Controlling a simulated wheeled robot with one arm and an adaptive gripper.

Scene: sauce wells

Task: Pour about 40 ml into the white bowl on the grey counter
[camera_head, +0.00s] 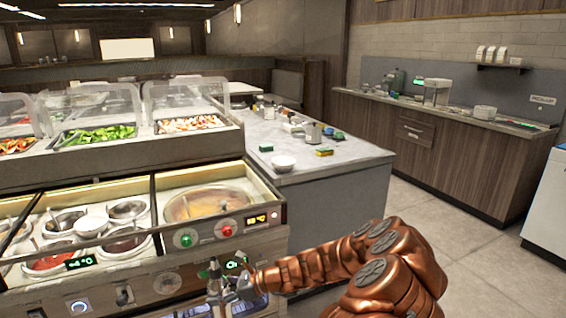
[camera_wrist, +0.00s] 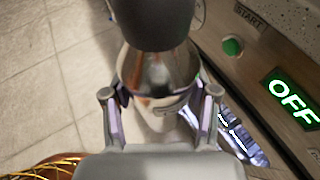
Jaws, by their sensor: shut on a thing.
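The small white bowl (camera_head: 283,163) stands upright on the near left part of the grey counter (camera_head: 350,160). Its inside is too small to read. My gripper (camera_head: 222,284) is low in front of the serving station, left of and well below the bowl. In the wrist view my gripper (camera_wrist: 158,112) is shut on a shiny vessel (camera_wrist: 158,72) with a dark rounded part (camera_wrist: 150,18) toward the top of the picture. How full the vessel is I cannot tell. The vessel is small and unclear in the head view.
A large round well (camera_head: 207,204) of orange-brown liquid and smaller sauce pots (camera_head: 52,262) sit in the station. A green button (camera_wrist: 232,46) and OFF display (camera_wrist: 292,97) are close right of my gripper.

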